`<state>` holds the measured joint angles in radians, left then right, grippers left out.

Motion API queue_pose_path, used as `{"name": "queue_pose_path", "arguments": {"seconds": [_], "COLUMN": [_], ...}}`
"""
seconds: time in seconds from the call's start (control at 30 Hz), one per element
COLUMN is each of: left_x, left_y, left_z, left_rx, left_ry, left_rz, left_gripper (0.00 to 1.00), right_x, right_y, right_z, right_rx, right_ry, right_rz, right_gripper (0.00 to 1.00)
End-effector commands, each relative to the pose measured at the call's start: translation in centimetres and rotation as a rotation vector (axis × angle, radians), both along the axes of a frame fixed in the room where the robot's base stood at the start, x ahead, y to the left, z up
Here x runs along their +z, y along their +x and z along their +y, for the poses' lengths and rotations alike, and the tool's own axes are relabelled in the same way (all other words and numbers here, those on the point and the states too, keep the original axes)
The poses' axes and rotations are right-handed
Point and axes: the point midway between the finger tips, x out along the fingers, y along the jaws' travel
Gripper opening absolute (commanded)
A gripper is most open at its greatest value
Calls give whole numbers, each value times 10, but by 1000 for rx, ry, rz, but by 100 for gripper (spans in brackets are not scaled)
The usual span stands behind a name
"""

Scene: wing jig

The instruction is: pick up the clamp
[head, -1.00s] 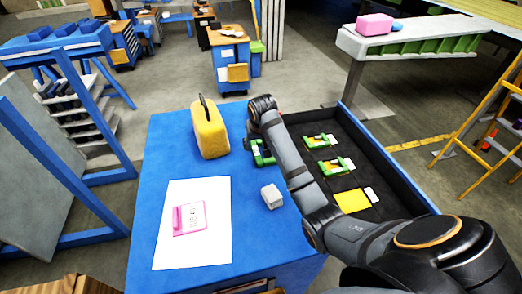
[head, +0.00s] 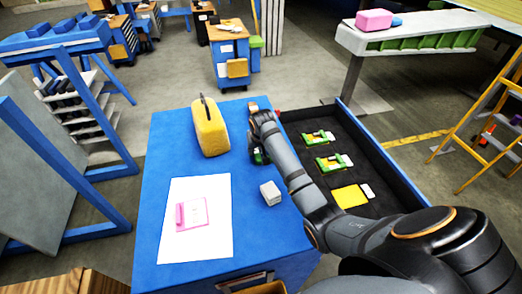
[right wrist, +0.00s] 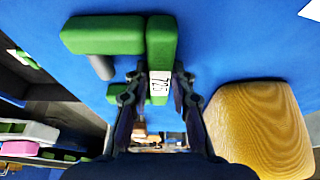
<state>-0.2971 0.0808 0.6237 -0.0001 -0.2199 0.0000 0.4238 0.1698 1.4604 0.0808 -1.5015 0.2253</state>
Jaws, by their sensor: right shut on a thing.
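The green clamp (right wrist: 103,35) shows in the right wrist view, with a grey pin and a white label marked with characters. In the head view it is a small green shape (head: 258,157) on the blue worktop, largely hidden by my right gripper (head: 259,143). In the right wrist view the two fingers of my right gripper (right wrist: 160,98) stand on both sides of the labelled green bar and are shut on it. I cannot tell whether the clamp touches the worktop. My left gripper is not in view.
A yellow block-like object (head: 210,128) stands close left of my right gripper. A grey block (head: 270,193) and a white sheet (head: 215,240) lie on the blue worktop (head: 168,145).

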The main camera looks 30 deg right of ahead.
Motion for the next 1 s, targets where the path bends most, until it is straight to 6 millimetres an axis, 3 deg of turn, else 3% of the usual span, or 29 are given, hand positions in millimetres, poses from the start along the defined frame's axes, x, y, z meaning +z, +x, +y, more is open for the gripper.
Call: {"name": "queue_pose_path", "arguments": {"seconds": [0.4, 0.57, 0.7, 1.0], "left_x": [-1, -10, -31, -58], "left_y": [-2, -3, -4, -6], "left_z": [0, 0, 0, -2], "left_rx": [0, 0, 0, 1], "left_ry": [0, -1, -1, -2], "left_rz": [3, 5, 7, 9], "left_gripper": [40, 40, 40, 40], "right_x": [1, 7, 27, 91], "right_y": [1, 1, 2, -25], "right_z": [0, 0, -1, -50], "right_rx": [0, 0, 0, -3], "right_ry": [-1, -1, -3, -8], "right_rz": [-2, -5, -10, -6], "right_gripper": [0, 0, 0, 0]}}
